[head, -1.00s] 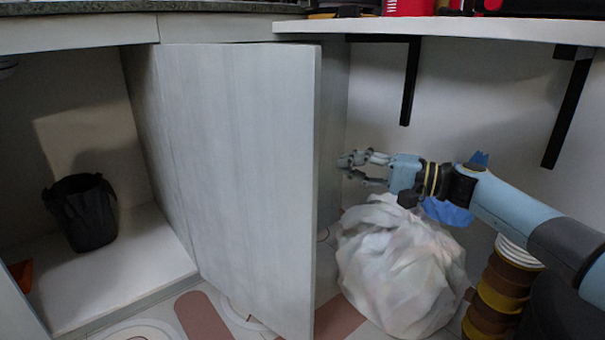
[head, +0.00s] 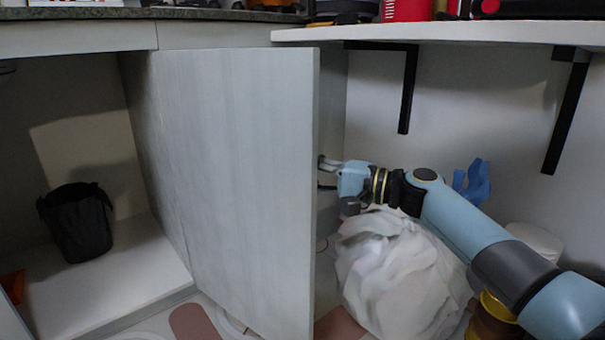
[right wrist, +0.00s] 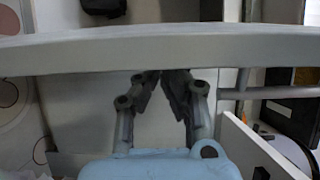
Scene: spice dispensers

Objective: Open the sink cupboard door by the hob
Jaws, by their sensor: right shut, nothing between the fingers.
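The pale grey cupboard door (head: 235,180) stands swung wide out from the cabinet in the head view, with the cupboard's inside showing to its left. Its free edge also crosses the right wrist view as a long pale bar (right wrist: 130,50). My right gripper (head: 327,171) is on the right side of the door, close by its free edge, and the fingertips are partly hidden there. In the right wrist view my right gripper (right wrist: 160,76) is shut and empty, its tips right at the bar; I cannot tell whether they touch. My left gripper is out of view.
A black bin (head: 78,225) stands inside the open cupboard. A white plastic bag (head: 395,275) sits on the floor below my right arm. Black brackets (head: 408,90) hold up the white counter (head: 450,32) above. A blue item (head: 475,182) is behind the arm.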

